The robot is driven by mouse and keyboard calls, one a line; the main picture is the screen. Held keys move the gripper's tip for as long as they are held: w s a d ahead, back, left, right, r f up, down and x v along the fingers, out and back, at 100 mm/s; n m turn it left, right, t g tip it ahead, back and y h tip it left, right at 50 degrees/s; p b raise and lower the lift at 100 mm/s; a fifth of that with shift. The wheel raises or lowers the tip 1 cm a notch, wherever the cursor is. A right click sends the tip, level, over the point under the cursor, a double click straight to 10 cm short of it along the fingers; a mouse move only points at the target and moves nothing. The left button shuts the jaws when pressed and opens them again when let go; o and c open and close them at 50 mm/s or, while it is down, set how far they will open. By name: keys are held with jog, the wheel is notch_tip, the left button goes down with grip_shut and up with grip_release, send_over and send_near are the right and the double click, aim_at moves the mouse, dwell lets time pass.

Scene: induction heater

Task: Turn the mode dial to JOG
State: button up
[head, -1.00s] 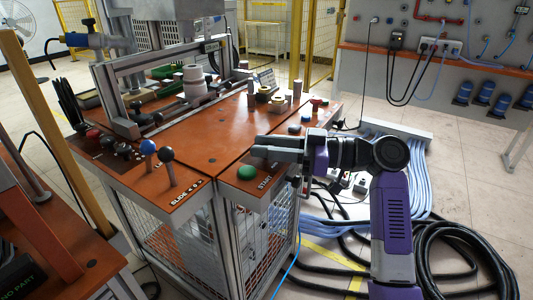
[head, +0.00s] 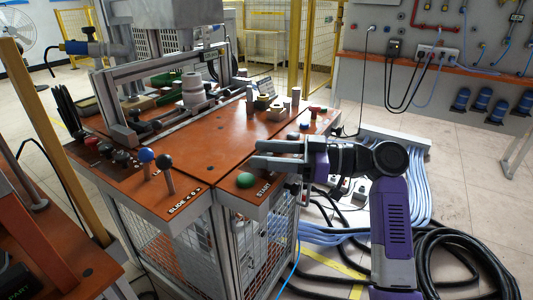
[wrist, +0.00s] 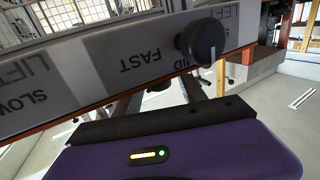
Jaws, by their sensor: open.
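My gripper (head: 258,154) is open and empty. Its two fingers point left, above the right front of the orange bench top, close to the green START button (head: 245,180). In the wrist view a black round dial (wrist: 202,42) with a white mark sits on a grey panel strip lettered FAST, SLOW and LIFT, upside down. The fingers show partly below that strip and do not grip the dial. No JOG lettering can be read, so I cannot tell whether this is the mode dial. A red knob and dark knobs (head: 121,155) stand at the bench's left edge.
Blue-topped (head: 146,156) and dark-topped (head: 165,161) levers stand at the front left of the bench (head: 210,150). A white stacked cylinder (head: 194,90) and metal frame occupy its back. Black hoses and pale cables (head: 405,190) lie on the floor at right.

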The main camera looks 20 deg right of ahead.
jog(key=v, duration=0.7)
jog(key=shift+s+d+p, duration=0.2)
jog(key=shift+d+p, duration=0.1)
jog(key=shift+d, duration=0.05)
jog(key=shift+d, duration=0.1)
